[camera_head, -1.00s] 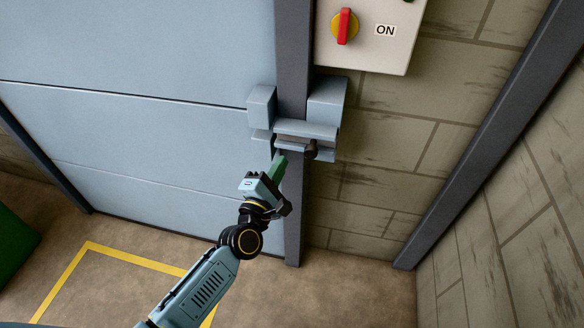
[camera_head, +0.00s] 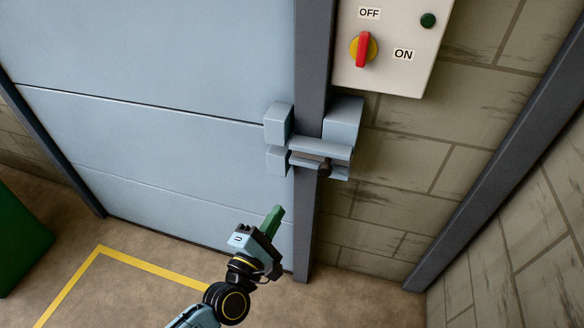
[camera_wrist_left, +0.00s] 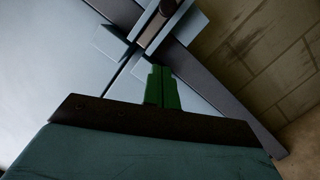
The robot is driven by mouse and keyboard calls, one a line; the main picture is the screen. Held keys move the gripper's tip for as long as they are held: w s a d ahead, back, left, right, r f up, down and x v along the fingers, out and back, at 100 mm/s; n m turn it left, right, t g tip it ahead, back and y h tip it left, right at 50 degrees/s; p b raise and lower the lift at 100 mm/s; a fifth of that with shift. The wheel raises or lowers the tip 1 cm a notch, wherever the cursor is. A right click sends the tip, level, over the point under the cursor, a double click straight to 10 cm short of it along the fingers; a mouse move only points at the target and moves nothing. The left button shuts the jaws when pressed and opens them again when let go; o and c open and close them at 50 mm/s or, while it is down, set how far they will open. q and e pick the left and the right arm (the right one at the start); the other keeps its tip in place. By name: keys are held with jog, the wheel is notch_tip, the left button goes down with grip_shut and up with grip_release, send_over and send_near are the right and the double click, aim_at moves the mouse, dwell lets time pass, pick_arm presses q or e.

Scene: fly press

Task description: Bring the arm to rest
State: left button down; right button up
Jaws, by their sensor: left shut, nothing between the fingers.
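My left gripper (camera_head: 273,221) is in front of the lower part of the blue door, below the latch and apart from it. Its green fingers are shut with nothing between them, and they also show in the left wrist view (camera_wrist_left: 162,88). The arm comes up from the bottom of the head view. The latch (camera_head: 318,152) is a blue bar with a dark knob, lying across the dark door post between blue blocks. It also shows at the top of the left wrist view (camera_wrist_left: 165,22). My right gripper is not in view.
A grey switch box (camera_head: 388,75) with a red handle on a yellow disc, a green button and OFF and ON labels hangs on the block wall. A green object (camera_head: 20,240) stands at the left. Yellow floor tape (camera_head: 150,267) lies before the door (camera_head: 160,130).

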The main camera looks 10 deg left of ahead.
pick_arm(q)
jog(key=s+a+f+m+g+y, duration=0.1)
jog(key=s+a+f+m+g, duration=0.2)
jog(key=f, duration=0.7)
jog(key=s+a+f+m+g, duration=0.2)
jog(key=s+f+m+g, duration=0.15)
jog(key=f+m, duration=0.4)
jog(key=s+a+f+m+g+y, duration=0.1)
jog(key=s+a+f+m+g, duration=0.2)
jog(key=f, duration=0.8)
jog(key=s+a+f+m+g+y, duration=0.1)
jog(key=s+a+f+m+g, duration=0.1)
jog(key=s+f, duration=0.3)
jog(key=s+a+f+m+g+y, duration=0.1)
jog(key=s+a+f+m+g, duration=0.2)
jog(key=s, duration=1.1)
jog(key=s+a+f+m+g+y, duration=0.1)
jog(key=s+a+f+m+g, duration=0.2)
jog(key=s, duration=0.7)
notch_tip(320, 180, down, 4)
jog(key=shift+a+r+m, duration=0.15)
jog(key=shift+a+m, duration=0.8)
jog(key=shift+m, duration=0.3)
